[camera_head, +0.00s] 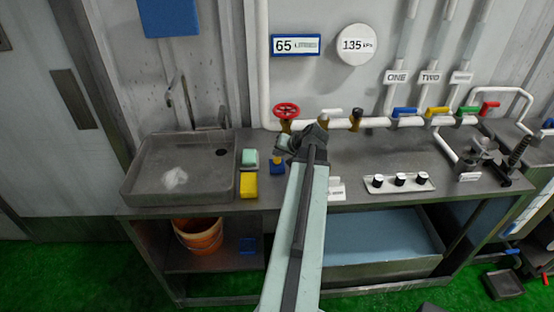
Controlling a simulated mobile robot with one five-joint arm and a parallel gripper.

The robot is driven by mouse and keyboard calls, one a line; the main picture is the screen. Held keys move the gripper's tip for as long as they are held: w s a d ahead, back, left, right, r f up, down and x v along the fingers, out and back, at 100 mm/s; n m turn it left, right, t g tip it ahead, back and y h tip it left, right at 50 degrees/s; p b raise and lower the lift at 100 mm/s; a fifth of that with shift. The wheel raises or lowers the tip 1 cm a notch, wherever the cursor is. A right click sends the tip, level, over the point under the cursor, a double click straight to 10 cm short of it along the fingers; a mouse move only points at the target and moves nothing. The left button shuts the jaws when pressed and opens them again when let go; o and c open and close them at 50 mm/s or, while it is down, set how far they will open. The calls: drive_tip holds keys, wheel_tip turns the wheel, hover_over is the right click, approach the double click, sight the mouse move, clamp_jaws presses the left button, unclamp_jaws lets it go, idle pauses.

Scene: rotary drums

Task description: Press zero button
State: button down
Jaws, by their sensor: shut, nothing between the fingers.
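I cannot make out a button marked zero. A blue-framed display (297,45) reads 65 with a blurred unit, and a round white gauge (356,45) reads 135; both are on the back wall. My gripper (298,143) is over the grey counter (365,160), in front of the white pipe, shut and empty. A white panel with three black knobs (399,182) lies further right.
A red wheel valve (286,111) and coloured lever valves (437,111) line the white pipe near my gripper. A sink (180,165) is at left, beside a yellow block (248,186). An orange bucket (198,236) stands below. The counter around the knobs is partly clear.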

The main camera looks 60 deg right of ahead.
sight(279, 160)
drive_tip(key=shift+f, duration=0.1)
drive_tip(key=shift+f+b, duration=0.3)
drive_tip(key=shift+b, duration=0.1)
drive_tip(key=shift+f+b, duration=0.6)
idle(0.7)
drive_tip(key=shift+r, duration=0.15)
drive_tip(key=shift+r+p, duration=0.85)
drive_tip(key=shift+p, duration=0.15)
wheel_tip(279, 160, up, 5)
drive_tip(key=p, duration=0.5)
drive_tip(key=shift+r, duration=0.15)
idle(0.3)
